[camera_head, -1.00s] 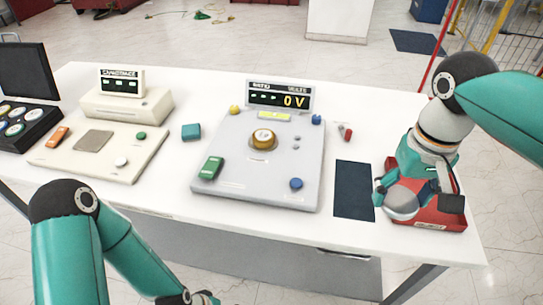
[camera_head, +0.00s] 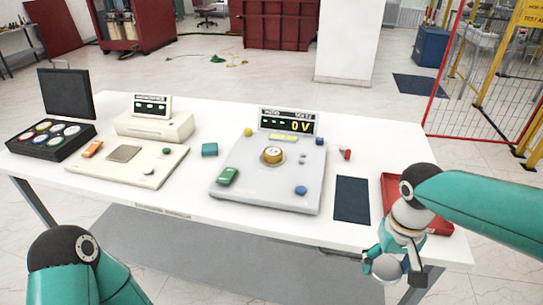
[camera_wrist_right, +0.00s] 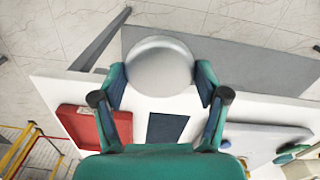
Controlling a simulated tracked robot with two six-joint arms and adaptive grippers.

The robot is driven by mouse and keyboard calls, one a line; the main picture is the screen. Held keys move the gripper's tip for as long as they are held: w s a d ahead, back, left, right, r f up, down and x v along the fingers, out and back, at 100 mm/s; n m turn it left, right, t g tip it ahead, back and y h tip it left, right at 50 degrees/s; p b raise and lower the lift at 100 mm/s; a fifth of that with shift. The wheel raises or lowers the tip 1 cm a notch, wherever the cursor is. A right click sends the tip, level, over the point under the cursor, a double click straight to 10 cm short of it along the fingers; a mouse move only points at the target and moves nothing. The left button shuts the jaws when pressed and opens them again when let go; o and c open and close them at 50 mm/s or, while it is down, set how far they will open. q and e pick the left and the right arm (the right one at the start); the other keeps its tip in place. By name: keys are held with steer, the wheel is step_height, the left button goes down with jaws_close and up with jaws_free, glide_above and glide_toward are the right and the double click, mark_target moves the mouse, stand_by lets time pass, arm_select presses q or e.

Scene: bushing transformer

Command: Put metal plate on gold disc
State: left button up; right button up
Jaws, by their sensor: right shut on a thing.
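The metal plate (camera_head: 386,268) is a round silver disc, held out past the table's front edge at the right. My right gripper (camera_head: 391,270) is shut on it. In the right wrist view the plate (camera_wrist_right: 160,66) sits between the two fingers, its face clearly visible. The gold disc (camera_head: 273,156) is on top of the grey instrument panel (camera_head: 246,188) near the table's middle, up and left of my right gripper, with nothing on it except a small pale round top. My left arm shows at the lower left, but its gripper is out of view.
A red tray (camera_head: 391,190) lies at the table's right end, partly behind my right arm. A dark blue mat (camera_head: 352,199) lies between it and the panel. A cream device (camera_head: 130,165) and a black case of coloured discs (camera_head: 30,143) stand to the left.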

arm_select(q)
steer(key=shift+s, duration=0.15)
steer(key=shift+c, duration=0.3)
steer(key=c, duration=0.8)
steer(key=shift+a, duration=0.15)
steer(key=shift+c, duration=0.2)
arm_select(e)
steer(key=w+a+f, duration=0.2)
steer(key=w+f, duration=0.1)
steer(key=f, duration=0.4)
steer(key=w+a+f, duration=0.2)
steer(key=w+f, duration=0.1)
steer(key=f, duration=0.4)
steer(key=shift+w+a+f+n, duration=0.25)
steer(key=shift+w+a+n, duration=0.05)
steer(key=shift+a+n, duration=0.1)
arm_select(q)
steer(key=shift+s+a, duration=0.1)
